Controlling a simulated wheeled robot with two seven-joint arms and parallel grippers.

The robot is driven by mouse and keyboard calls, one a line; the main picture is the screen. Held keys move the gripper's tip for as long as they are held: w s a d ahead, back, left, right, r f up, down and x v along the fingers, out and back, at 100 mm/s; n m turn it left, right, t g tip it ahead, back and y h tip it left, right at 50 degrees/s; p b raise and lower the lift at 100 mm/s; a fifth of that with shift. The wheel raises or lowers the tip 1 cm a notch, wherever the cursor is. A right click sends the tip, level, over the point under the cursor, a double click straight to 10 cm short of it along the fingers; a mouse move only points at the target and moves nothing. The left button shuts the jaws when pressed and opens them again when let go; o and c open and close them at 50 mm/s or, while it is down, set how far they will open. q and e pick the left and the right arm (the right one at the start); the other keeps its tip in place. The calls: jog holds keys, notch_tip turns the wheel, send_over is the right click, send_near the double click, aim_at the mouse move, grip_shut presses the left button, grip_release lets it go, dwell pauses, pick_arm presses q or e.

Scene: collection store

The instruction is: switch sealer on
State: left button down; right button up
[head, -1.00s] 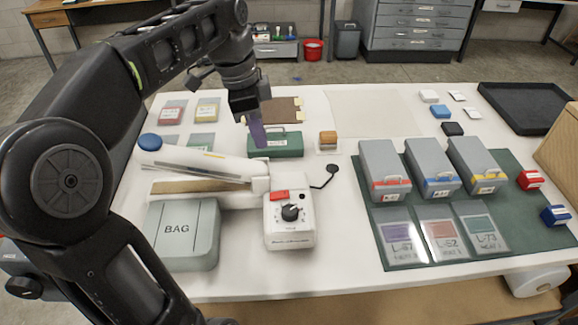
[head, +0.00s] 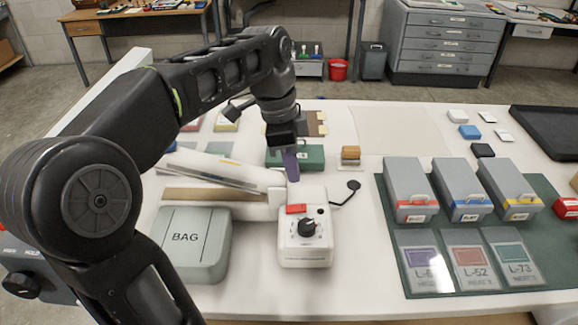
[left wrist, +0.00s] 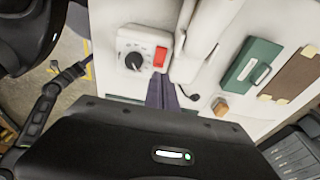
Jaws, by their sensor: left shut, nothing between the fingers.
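The sealer (head: 305,250) is a white unit with a long arm, on the table left of centre. Its red rocker switch (head: 296,209) sits at the top left of its face, above a black dial (head: 307,226). In the left wrist view the red switch (left wrist: 160,57) lies beside the dial (left wrist: 134,61). My right gripper is not in view.
A grey BAG box (head: 190,250) stands left of the control unit. A green case (head: 312,157) and a small wooden-topped block (head: 350,155) are behind it. Grey boxes (head: 407,185) stand on a green mat at right. Bare table lies between.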

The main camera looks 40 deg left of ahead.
aim_at(301, 206)
pick_arm(q)
jog(key=f, duration=0.5)
jog(key=d+f+p, duration=0.1)
jog(key=f, duration=0.2)
jog(key=shift+w, duration=0.35)
jog(key=shift+d, duration=0.1)
